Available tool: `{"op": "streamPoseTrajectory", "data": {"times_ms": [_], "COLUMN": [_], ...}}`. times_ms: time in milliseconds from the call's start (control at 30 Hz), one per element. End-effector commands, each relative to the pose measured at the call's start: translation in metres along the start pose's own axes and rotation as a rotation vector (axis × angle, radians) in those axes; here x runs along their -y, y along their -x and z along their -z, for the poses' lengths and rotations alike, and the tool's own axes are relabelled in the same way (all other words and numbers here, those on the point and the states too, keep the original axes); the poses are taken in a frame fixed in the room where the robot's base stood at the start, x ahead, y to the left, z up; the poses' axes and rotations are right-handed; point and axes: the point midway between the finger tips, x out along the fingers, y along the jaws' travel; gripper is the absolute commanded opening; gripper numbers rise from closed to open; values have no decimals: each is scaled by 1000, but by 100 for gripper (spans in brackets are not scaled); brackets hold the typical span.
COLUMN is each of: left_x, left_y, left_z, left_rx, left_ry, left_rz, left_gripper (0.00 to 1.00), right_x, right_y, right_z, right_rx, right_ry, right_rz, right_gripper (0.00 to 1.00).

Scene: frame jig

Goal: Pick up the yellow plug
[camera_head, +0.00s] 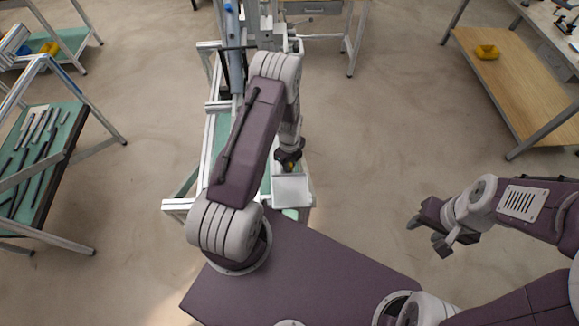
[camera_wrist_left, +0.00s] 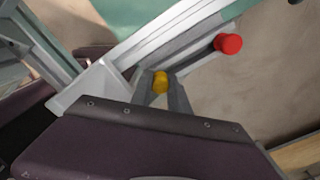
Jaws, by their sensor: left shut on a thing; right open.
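The yellow plug (camera_wrist_left: 160,82) shows in the left wrist view between the fingers of my left gripper (camera_wrist_left: 162,92). The gripper is shut on it. In the head view my left gripper (camera_head: 290,164) reaches down over the near end of the frame jig, and only a small bit of the yellow plug (camera_head: 291,167) shows there. Whether the plug touches anything below is hidden. My right gripper (camera_head: 427,235) is open and empty, over bare floor at the right.
A white tray (camera_head: 293,191) sits at the near end of the aluminium frame jig (camera_head: 209,130), just below my left gripper. A red knob-like piece (camera_wrist_left: 231,43) lies beside a rail in the left wrist view. A rack with strips (camera_head: 66,150) stands left; a wooden table (camera_head: 520,85) stands right.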

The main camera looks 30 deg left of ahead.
Motion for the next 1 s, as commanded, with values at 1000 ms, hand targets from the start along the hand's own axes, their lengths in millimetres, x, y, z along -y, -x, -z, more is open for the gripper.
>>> {"op": "streamPoseTrajectory", "data": {"times_ms": [1000], "left_x": [-1], "left_y": [100], "left_z": [0], "left_rx": [-2], "left_ry": [1], "left_rz": [-2], "left_gripper": [0], "right_x": [0], "right_y": [-24], "right_z": [-3], "right_rx": [0], "right_ry": [0], "right_rz": [0], "right_gripper": [46]}}
